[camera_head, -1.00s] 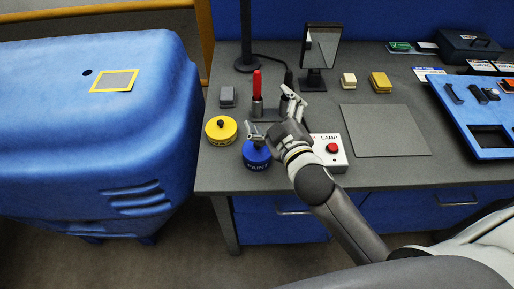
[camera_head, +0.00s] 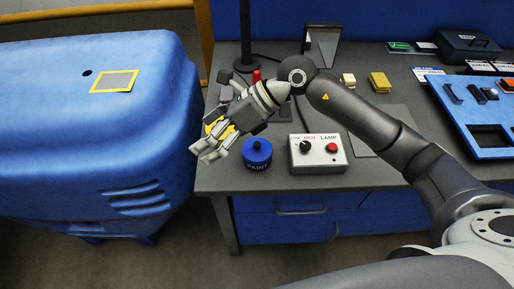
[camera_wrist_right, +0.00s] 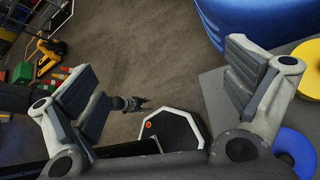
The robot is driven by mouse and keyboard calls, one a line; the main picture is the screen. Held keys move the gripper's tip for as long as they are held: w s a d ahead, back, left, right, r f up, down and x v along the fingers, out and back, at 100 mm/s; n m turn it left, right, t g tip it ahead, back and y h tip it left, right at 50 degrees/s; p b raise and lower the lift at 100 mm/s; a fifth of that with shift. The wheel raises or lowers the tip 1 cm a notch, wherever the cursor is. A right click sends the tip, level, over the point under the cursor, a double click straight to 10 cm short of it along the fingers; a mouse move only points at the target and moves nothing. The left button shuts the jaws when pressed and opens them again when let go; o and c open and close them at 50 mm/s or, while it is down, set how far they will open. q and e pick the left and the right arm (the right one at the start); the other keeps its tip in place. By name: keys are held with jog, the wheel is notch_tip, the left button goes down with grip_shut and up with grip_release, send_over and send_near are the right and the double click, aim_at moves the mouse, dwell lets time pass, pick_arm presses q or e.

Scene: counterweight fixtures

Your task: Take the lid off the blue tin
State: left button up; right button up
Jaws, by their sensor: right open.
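The blue tin (camera_head: 257,160), marked PAINT, stands upright near the front left of the bench, with a dark knob on its top. It also shows at the lower right edge of the right wrist view (camera_wrist_right: 297,150). My right gripper (camera_head: 206,150) is left of the blue tin, above and partly covering a yellow tin (camera_head: 215,126). Its fingers are spread and empty in the right wrist view (camera_wrist_right: 160,85). A small dark claw shape (camera_wrist_right: 132,103) low over the floor there may be my left gripper; its jaws are too small to read.
A grey LAMP box (camera_head: 318,153) with a knob and red button stands right of the blue tin. A red-topped item (camera_head: 256,76) is partly hidden behind my right arm. A blue tray (camera_head: 480,115) is at right.

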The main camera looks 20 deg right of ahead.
jog(key=w+d+f+h, duration=0.3)
jog(key=d+h, duration=0.2)
jog(key=d, duration=0.3)
jog(key=h, duration=0.3)
send_near(260, 145)
jog(key=shift+t, duration=0.3)
jog(key=p+x, duration=0.1)
jog(key=x, duration=0.3)
jog(key=shift+w+a+f+p, duration=0.2)
jog(key=shift+a+p, duration=0.1)
jog(key=shift+p, duration=0.05)
jog(key=p+x, duration=0.1)
jog(key=x, duration=0.1)
jog(key=p+x, duration=0.1)
jog(key=x, duration=0.1)
jog(key=shift+s+d+f+p, duration=0.1)
jog(key=shift+s+f+p, duration=0.15)
jog(key=shift+p, duration=0.1)
jog(key=shift+w+f, duration=0.15)
jog(key=shift+f, duration=0.45)
jog(key=c, duration=1.1)
jog(key=shift+r, duration=0.1)
jog(key=shift+c, duration=0.8)
jog(key=shift+s, duration=0.25)
jog(key=shift+c, duration=0.4)
